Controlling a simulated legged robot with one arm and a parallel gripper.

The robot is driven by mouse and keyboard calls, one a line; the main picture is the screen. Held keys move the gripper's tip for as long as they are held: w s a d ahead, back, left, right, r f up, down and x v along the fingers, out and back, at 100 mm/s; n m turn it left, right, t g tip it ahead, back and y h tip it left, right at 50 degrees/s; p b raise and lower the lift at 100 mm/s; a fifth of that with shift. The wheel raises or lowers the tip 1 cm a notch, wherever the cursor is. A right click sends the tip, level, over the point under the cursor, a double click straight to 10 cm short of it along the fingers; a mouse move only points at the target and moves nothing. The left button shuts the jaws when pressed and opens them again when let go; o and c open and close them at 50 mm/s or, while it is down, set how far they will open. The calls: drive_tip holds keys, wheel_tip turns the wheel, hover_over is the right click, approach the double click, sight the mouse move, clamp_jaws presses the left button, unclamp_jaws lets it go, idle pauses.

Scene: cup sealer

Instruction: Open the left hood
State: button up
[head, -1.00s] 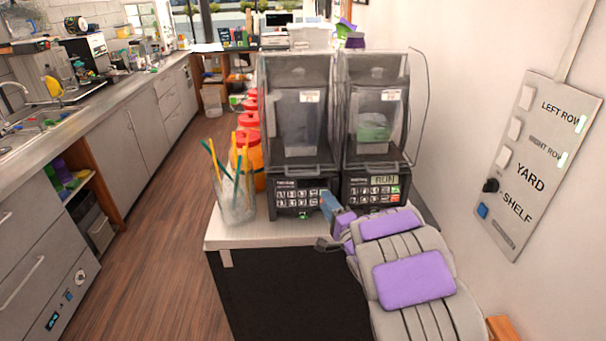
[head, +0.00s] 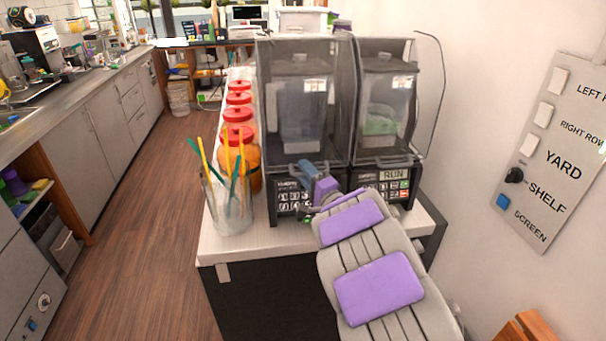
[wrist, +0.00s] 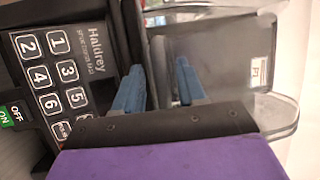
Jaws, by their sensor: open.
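The left hood (head: 292,92) is a clear grey cover, closed over a blender jug (head: 302,115) on the left machine. It also shows in the wrist view (wrist: 225,55), turned on its side. My gripper (head: 308,168) is in front of the left machine, near the hood's lower front edge and above the keypad (head: 290,198). In the wrist view my gripper (wrist: 158,82) has its two blue fingers apart with nothing between them. The keypad (wrist: 55,75) is at the left there. I cannot tell whether a fingertip touches the hood.
A second hooded machine (head: 385,110) stands close on the right, its display reading RUN. A glass with straws (head: 228,200) stands at the counter's left front. Red-lidded jars (head: 238,140) line the left side. A wall panel (head: 550,160) is at the right.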

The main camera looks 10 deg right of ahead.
drive_tip(key=shift+a, duration=0.1)
drive_tip(key=shift+d, duration=0.85)
drive_tip(key=c, duration=0.3)
drive_tip(key=shift+d, duration=0.1)
drive_tip(key=shift+c, duration=0.9)
clamp_jaws()
drive_tip(key=shift+a, duration=0.3)
drive_tip(key=shift+r, duration=0.2)
